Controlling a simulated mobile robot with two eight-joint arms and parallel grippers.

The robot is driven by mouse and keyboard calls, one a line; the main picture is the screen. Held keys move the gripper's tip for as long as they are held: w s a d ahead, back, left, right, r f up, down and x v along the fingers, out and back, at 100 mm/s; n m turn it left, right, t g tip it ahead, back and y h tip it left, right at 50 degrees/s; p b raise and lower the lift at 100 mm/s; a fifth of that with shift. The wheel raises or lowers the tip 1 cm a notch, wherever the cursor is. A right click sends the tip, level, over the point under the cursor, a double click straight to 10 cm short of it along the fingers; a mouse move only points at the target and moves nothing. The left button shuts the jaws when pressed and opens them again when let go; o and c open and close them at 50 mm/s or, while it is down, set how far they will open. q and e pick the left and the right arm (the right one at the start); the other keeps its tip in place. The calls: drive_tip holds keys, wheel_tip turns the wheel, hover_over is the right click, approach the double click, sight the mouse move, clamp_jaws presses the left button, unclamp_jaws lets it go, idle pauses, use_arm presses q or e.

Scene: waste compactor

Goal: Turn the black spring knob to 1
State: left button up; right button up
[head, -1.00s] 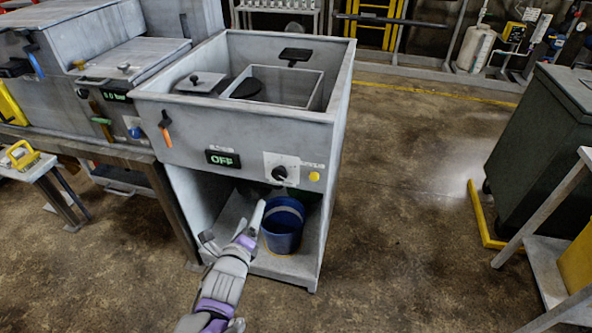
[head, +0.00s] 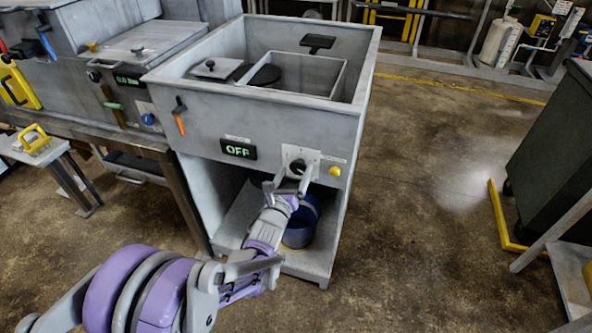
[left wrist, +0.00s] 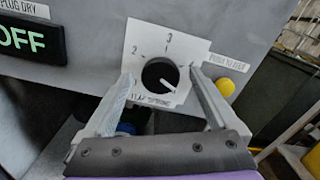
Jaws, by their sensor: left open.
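The black spring knob (head: 298,167) sits on a white plate on the front of the grey compactor. In the left wrist view the knob (left wrist: 158,74) shows close up, with 2 at its left, 3 above, and a label partly covered by a fingertip at its right. Its white pointer mark is toward the lower right, and the lettering below is hard to read. My left gripper (head: 288,184) is open in front of the knob. In the left wrist view its fingers (left wrist: 160,78) stand on both sides of the knob, with gaps visible. My right gripper is not in view.
A green OFF display (head: 238,149) is left of the knob, and a yellow button (head: 334,171) is right of it. A blue bucket (head: 301,232) stands on the shelf below. An orange-handled lever (head: 180,122) is further left on the front.

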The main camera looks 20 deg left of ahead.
use_arm(q)
drive_tip(key=shift+w, duration=0.7)
drive_tip(key=c, duration=1.3)
